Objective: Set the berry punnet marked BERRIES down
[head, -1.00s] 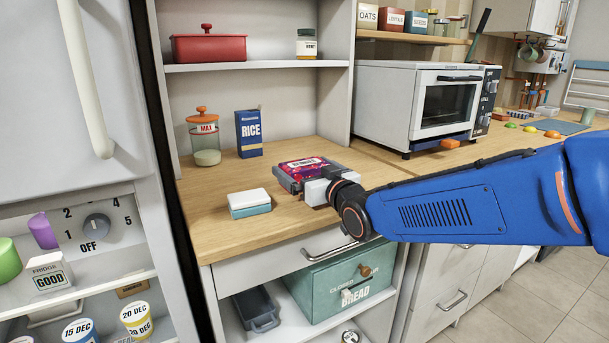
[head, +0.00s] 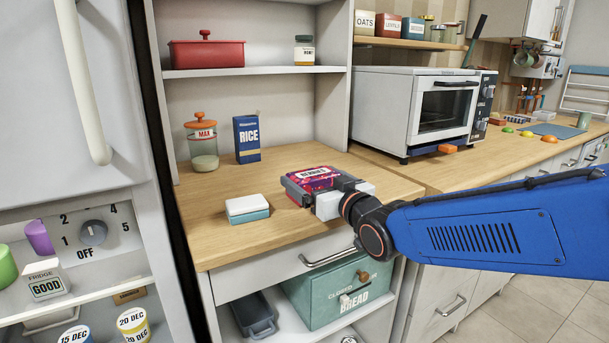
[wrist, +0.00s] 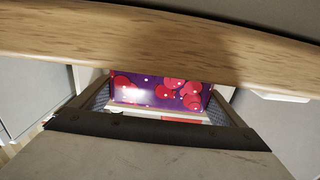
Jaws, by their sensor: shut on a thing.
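The berry punnet (head: 316,177), purple and red with a pale label on top, is at the counter's right part in the head view. My gripper (head: 318,190) is shut on it from the front right, with a dark jaw along its side. In the wrist view the punnet's berry-printed side (wrist: 160,92) shows between the two fingers of my gripper (wrist: 162,105). The wooden counter (head: 225,180) lies under or just below the punnet; I cannot tell whether they touch.
A white and teal sponge-like block (head: 247,207) lies left of the punnet. The toaster oven (head: 420,110) is at the back right. Bare counter lies between these.

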